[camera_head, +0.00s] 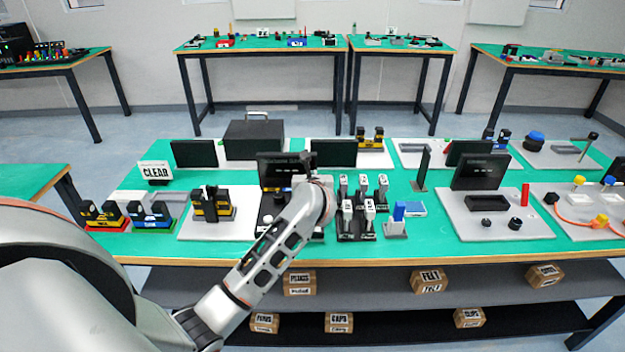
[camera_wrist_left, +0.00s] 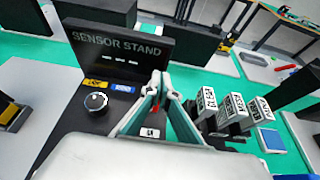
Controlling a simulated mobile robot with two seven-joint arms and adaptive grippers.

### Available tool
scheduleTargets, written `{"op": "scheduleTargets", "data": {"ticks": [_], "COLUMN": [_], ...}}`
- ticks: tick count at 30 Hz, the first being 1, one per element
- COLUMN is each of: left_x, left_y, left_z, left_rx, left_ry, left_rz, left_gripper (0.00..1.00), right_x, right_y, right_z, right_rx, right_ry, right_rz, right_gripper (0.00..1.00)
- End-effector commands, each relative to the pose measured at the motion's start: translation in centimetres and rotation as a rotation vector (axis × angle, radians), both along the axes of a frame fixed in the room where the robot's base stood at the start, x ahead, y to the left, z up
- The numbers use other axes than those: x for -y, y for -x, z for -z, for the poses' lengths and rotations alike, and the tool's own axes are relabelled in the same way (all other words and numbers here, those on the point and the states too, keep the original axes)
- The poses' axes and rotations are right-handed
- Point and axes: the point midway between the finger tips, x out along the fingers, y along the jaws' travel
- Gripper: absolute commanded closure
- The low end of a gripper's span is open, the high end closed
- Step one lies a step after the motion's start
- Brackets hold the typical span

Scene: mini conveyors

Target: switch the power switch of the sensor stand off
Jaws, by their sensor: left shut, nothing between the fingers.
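The sensor stand (camera_head: 279,160) is a dark panel on a dark base, in the middle of the green table. In the left wrist view its panel (camera_wrist_left: 105,45) reads SENSOR STAND. A round knob (camera_wrist_left: 96,102), a yellow label and a blue label sit on the base below it. My left gripper (camera_wrist_left: 161,82) is shut and empty over the right part of the base; it also shows in the head view (camera_head: 309,163), in front of the stand's right side. A small red part (camera_wrist_left: 155,105) shows between the fingers, perhaps the power switch; its position is unclear. My right gripper is out of view.
Several labelled upright blocks (camera_wrist_left: 235,108) stand just right of the gripper, on a dark rack (camera_head: 355,232). Another dark screen (camera_head: 480,171) is to the right, and a black-and-yellow device (camera_head: 212,206) is to the left.

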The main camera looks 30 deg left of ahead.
Motion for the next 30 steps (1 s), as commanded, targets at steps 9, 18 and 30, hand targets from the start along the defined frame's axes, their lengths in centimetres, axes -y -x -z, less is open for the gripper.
{"op": "scheduleTargets", "data": {"ticks": [9,18,30], "left_x": [0.0,0.0,0.6], "left_y": [0.0,0.0,0.0], "left_z": [-0.9,-1.6,-1.9], "left_rx": [0.000,0.000,-0.001], "left_ry": [0.001,0.002,0.003], "left_rz": [0.000,-0.002,0.000], "left_gripper": [1.00,1.00,1.00], "right_x": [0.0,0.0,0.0], "right_y": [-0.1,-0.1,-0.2], "right_z": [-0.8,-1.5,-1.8], "right_rx": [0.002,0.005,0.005], "right_ry": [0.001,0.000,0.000], "right_rz": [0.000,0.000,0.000], "right_gripper": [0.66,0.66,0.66]}}
